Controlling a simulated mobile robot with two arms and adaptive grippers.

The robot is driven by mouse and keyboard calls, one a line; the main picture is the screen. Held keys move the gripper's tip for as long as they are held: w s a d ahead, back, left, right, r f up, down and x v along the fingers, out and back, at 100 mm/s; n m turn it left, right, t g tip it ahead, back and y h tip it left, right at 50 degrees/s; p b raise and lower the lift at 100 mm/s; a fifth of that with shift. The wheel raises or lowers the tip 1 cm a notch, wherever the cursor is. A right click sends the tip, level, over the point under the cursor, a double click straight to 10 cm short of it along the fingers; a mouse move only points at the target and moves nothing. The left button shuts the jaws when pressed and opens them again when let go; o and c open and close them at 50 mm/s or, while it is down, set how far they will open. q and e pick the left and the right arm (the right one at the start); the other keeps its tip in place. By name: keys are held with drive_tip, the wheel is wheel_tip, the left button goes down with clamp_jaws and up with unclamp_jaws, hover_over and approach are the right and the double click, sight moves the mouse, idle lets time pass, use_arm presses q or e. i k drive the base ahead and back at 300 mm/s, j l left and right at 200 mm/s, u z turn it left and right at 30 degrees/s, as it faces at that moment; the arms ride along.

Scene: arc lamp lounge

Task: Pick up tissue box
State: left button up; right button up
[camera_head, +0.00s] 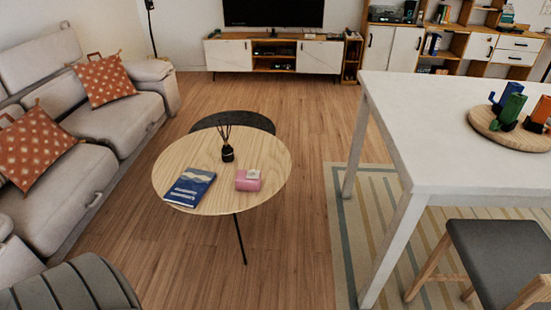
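The pink box with a white top, which looks like the tissue box (247,183), sits on the round wooden coffee table (187,157), right of the table's middle. A dark blue book (190,187) lies to its left. A black reed diffuser (227,152) stands just behind it. Neither of my grippers shows in the head view, so I cannot see their state or position.
A grey sofa (128,117) with orange cushions (104,80) lines the left side. A white table (430,110) stands at right, with a grey seat (500,262) in front. Wooden floor (190,262) is open before the coffee table.

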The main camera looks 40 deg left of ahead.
sight(242, 184)
drive_tip(key=i+j+z, duration=0.1)
drive_tip(key=j, duration=0.45)
drive_tip(key=i+j+z, duration=0.1)
drive_tip(key=j, duration=0.5)
drive_tip(key=i+j, duration=0.2)
drive_tip(key=j, duration=0.4)
drive_tip(key=i+j+z, duration=0.15)
drive_tip(key=j, duration=0.4)
drive_tip(key=i+j+z, duration=0.1)
drive_tip(key=j, duration=0.5)
